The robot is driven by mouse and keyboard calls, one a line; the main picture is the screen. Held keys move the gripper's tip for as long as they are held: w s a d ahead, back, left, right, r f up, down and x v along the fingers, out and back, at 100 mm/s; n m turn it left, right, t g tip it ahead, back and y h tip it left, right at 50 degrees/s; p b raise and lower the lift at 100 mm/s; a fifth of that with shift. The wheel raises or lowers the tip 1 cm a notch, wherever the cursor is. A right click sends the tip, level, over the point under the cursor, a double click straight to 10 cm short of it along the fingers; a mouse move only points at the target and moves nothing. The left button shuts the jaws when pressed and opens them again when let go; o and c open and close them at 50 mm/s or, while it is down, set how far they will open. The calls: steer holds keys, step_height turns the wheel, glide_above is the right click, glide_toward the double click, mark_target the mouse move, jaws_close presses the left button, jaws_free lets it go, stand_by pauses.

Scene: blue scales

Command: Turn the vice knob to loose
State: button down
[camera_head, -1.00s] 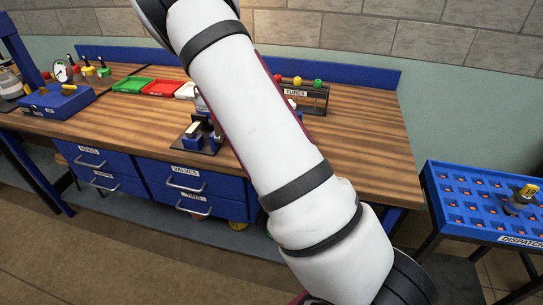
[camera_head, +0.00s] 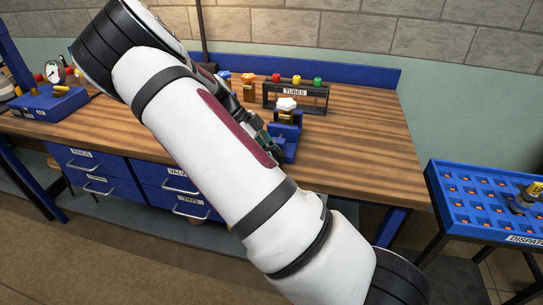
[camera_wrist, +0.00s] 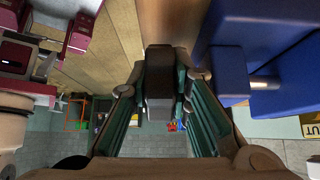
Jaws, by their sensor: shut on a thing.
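The blue vice (camera_head: 287,140) stands on the workbench and holds a brass part with a white top (camera_head: 286,104). My gripper (camera_head: 268,142) is at the vice's left side, partly hidden by my forearm. In the wrist view my gripper (camera_wrist: 158,90) has its teal fingers on both sides of a dark grey bar (camera_wrist: 158,75), apparently the vice knob, and is shut on it. The vice's blue blocks and metal rod (camera_wrist: 265,84) show at the right of that view. How far the knob is turned cannot be told.
A rack labelled TUBES (camera_head: 295,95) stands behind the vice. A blue gauge unit (camera_head: 50,103) is at the bench's left. A blue dispatch tray (camera_head: 470,200) stands at the right. The bench right of the vice (camera_head: 365,150) is clear.

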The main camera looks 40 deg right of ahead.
steer(key=c, duration=1.8)
jaws_free()
steer(key=shift+o, duration=0.2)
steer(key=v, duration=1.2)
